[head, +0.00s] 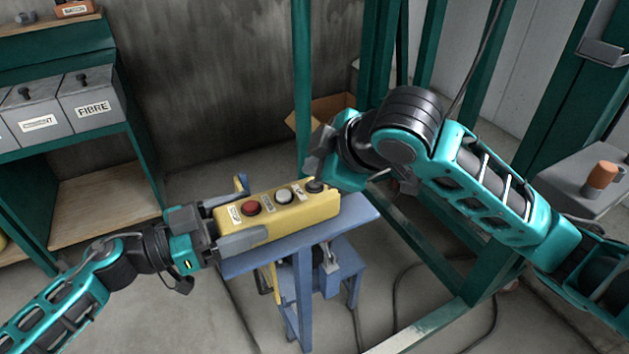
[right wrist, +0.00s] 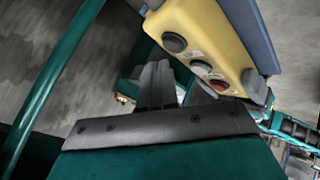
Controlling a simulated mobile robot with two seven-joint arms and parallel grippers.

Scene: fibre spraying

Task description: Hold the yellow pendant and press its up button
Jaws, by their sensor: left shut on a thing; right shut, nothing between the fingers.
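The yellow pendant (head: 290,219) lies lengthwise over a blue stand, its button face up. It has a red button (head: 251,208), a pale button (head: 284,196) and a dark button (head: 315,186) at its right end; small labels sit beside them, too small to read. My left gripper (head: 240,228) is shut on the pendant's left end. My right gripper (head: 319,155) is shut and empty, close to the dark-button end. In the right wrist view its fingers (right wrist: 157,80) are beside the pendant (right wrist: 205,35), apart from the dark button (right wrist: 174,43) in the picture.
The blue stand (head: 352,218) is under the pendant. Green frame posts (head: 302,80) stand behind and to the right. Grey bins (head: 93,97), one marked FIBRE, sit on a green shelf at left. A cardboard box (head: 330,108) stands behind. Cables lie on the floor at right.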

